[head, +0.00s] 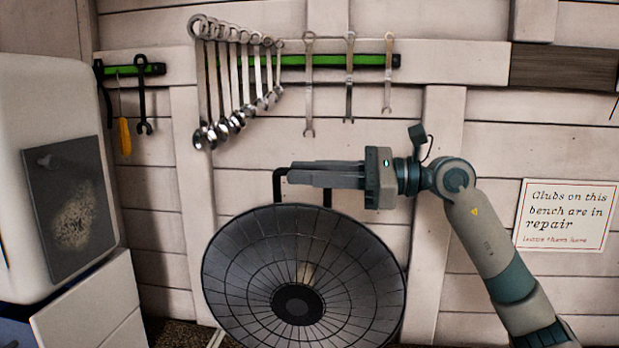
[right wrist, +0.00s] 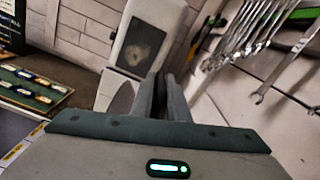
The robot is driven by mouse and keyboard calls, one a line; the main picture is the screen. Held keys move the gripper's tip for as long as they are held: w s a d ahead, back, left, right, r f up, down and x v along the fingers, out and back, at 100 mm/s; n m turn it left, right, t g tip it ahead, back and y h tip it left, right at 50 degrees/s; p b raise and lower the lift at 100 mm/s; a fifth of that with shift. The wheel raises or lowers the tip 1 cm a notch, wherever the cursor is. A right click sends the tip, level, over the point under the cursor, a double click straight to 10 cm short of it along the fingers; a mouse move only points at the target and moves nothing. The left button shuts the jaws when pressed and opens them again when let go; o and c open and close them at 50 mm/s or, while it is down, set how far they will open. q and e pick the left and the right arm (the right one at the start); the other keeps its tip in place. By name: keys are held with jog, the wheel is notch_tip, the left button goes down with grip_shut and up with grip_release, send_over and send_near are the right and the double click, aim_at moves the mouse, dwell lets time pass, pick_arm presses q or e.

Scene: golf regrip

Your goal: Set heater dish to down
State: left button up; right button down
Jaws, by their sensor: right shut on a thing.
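The heater dish (head: 345,275), a wide dark bowl with radial ribs and a round black hub (head: 297,304), stands below the wrenches and faces me. Its black handle (head: 278,186) rises behind the top rim. My right gripper (head: 292,174) reaches in from the right at handle height, its fingers level and pointing left. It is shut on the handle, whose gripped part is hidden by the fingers. In the right wrist view the fingers (right wrist: 167,85) are close together with a dark strip between them. My left gripper is not in view.
Several wrenches (head: 350,75) hang on a green-striped rack above. A white cabinet (head: 30,160) with a dark panel stands at left. A sign (head: 565,214) is on the right wall. In the right wrist view a board with small items (right wrist: 30,88) lies at left.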

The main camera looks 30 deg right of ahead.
aim_at(305, 212)
jog(key=s+a+f+b, duration=0.1)
jog(key=s+n+b, duration=0.1)
jog(key=shift+s+a+f+n+b, duration=0.2)
jog(key=shift+a+f+n+b, duration=0.1)
jog(key=shift+a+f+b, duration=0.1)
jog(key=shift+s+a+f+n, duration=0.1)
jog(key=shift+s+a+n, duration=0.2)
jog(key=shift+s+a, duration=0.05)
jog(key=c, duration=1.8)
grip_release()
jog(key=shift+o, duration=0.2)
jog(key=shift+d, duration=0.1)
